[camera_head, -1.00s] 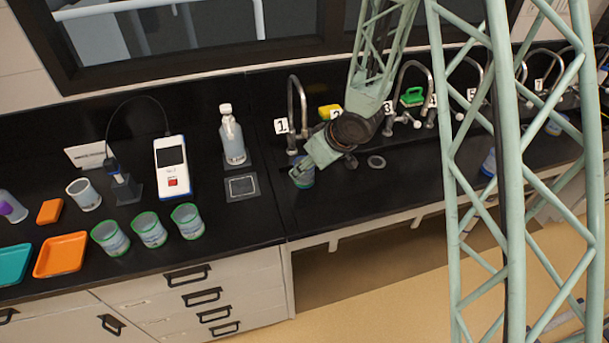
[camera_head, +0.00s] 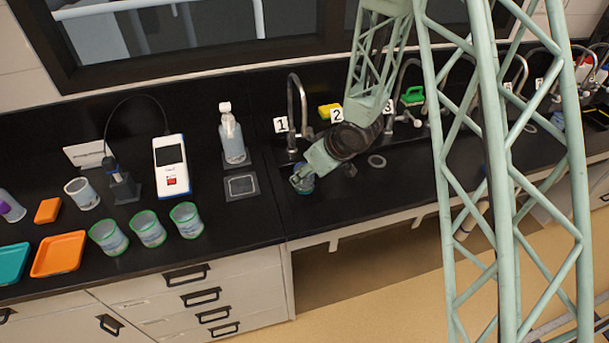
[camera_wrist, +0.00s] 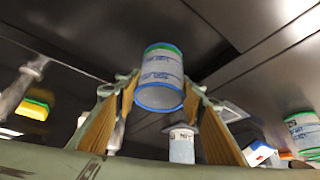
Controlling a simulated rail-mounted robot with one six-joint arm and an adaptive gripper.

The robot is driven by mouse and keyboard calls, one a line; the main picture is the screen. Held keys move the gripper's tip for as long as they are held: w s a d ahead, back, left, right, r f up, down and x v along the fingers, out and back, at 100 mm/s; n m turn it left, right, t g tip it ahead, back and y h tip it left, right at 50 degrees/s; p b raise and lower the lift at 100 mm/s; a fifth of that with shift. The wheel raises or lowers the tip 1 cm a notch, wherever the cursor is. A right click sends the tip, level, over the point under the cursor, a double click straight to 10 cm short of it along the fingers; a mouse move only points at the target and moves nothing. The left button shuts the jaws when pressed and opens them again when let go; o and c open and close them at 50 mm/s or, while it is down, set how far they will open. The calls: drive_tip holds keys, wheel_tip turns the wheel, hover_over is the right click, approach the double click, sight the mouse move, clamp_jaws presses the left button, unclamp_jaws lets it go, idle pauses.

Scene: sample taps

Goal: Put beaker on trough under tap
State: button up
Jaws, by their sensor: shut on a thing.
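My gripper (camera_head: 302,180) is shut on a beaker (camera_head: 304,186) in front of tap 1 (camera_head: 291,110). In the wrist view the beaker (camera_wrist: 161,78), whitish with a blue rim and green at its other end, sits between the two brown finger pads (camera_wrist: 163,95). In the head view my gripper hides most of the beaker, and I cannot tell whether it touches the counter. The trough is a dark recess along the taps, hard to make out against the black counter.
Three green-rimmed beakers (camera_head: 148,229) stand on the left counter. A wash bottle (camera_head: 232,136), a small square plate (camera_head: 241,186) and a white meter (camera_head: 171,166) stand left of tap 1. A yellow sponge (camera_head: 329,111) lies behind my arm. The counter's front right is clear.

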drive_tip(key=shift+f, duration=0.2)
drive_tip(key=o, duration=0.8)
drive_tip(key=shift+r, duration=0.2)
drive_tip(key=shift+v, duration=0.85)
drive_tip(key=shift+p+v, duration=1.3)
drive_tip(key=shift+v, duration=3.85)
drive_tip(key=shift+r, duration=0.15)
